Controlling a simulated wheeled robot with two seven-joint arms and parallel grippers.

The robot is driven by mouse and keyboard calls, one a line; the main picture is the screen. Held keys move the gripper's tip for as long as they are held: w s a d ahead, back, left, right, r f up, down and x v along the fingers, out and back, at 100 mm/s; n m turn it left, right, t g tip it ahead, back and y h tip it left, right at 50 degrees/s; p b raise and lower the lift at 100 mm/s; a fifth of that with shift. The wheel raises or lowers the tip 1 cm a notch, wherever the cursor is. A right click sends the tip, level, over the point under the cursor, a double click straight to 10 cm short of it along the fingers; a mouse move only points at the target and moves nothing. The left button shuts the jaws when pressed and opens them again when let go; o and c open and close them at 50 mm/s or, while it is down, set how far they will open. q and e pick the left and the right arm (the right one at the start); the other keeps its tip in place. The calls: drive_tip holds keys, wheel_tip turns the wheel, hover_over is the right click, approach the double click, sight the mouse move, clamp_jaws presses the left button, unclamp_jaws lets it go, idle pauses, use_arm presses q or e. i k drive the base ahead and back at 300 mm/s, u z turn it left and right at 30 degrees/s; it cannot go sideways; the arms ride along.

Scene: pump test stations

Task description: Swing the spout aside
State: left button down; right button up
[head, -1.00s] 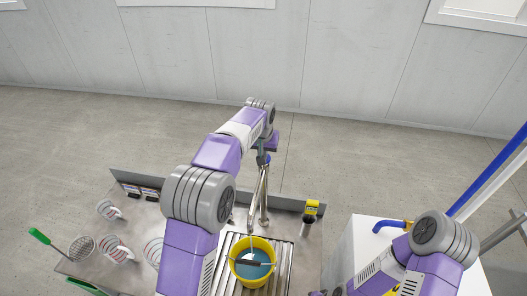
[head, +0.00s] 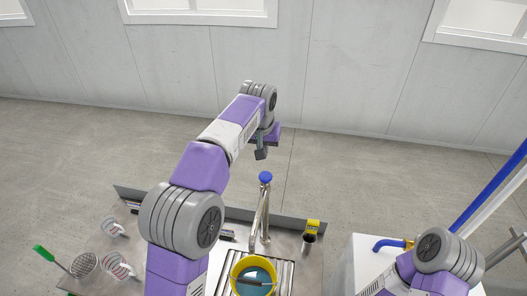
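The bucket stands on a slatted drain grate (head: 285,268). Measuring jugs (head: 113,228) and a green-handled strainer (head: 84,264) are on the left. A yellow-topped holder (head: 312,228) is at the back right. A white block with a blue pipe (head: 386,243) stands to the right.

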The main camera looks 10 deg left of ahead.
sight(265, 192)
drive_tip(key=k, duration=1)
